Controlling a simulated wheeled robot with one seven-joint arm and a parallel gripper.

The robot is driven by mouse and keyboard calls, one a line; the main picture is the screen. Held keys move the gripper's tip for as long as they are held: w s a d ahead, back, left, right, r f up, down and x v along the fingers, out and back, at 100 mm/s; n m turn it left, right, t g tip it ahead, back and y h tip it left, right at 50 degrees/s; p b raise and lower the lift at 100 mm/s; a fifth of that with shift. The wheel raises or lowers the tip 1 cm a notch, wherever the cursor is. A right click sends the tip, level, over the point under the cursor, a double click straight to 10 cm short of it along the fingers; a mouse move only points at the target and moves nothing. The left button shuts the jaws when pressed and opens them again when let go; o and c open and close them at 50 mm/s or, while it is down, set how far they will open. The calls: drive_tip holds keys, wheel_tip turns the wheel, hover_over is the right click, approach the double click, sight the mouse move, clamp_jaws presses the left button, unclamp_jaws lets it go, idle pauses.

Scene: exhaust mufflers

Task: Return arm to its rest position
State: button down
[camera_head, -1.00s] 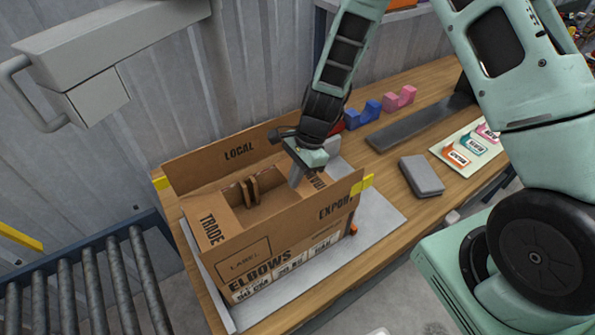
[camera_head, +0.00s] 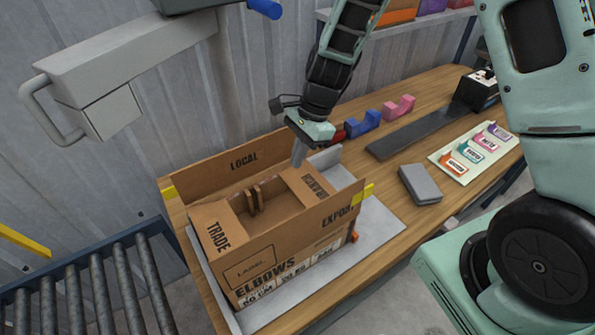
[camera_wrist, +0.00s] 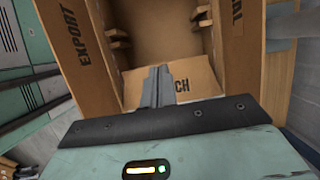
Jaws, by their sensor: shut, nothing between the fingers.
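My gripper (camera_head: 298,152) is above the back right part of an open cardboard box in the head view. Its fingers point down and are closed together with nothing between them. In the wrist view the shut fingers (camera_wrist: 157,86) stand in front of a box flap, and the box's inside lies beyond them. The cardboard box (camera_head: 290,250) rests on a grey plate on the wooden bench, its flaps spread, with "ELBOWS" on its front. Slotted cardboard pieces (camera_head: 254,200) show inside it. The deeper inside of the box is hidden in the head view.
A roller conveyor (camera_head: 90,285) runs at the lower left. On the bench (camera_head: 410,100) are blue (camera_head: 363,123) and pink (camera_head: 399,107) cradles, a grey block (camera_head: 420,184) and a card with coloured labels (camera_head: 470,150). A grey handled fixture (camera_head: 110,70) hangs at the upper left.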

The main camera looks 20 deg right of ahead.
drive_tip(key=shift+r+b, duration=0.3)
drive_tip(key=shift+r, duration=1.75)
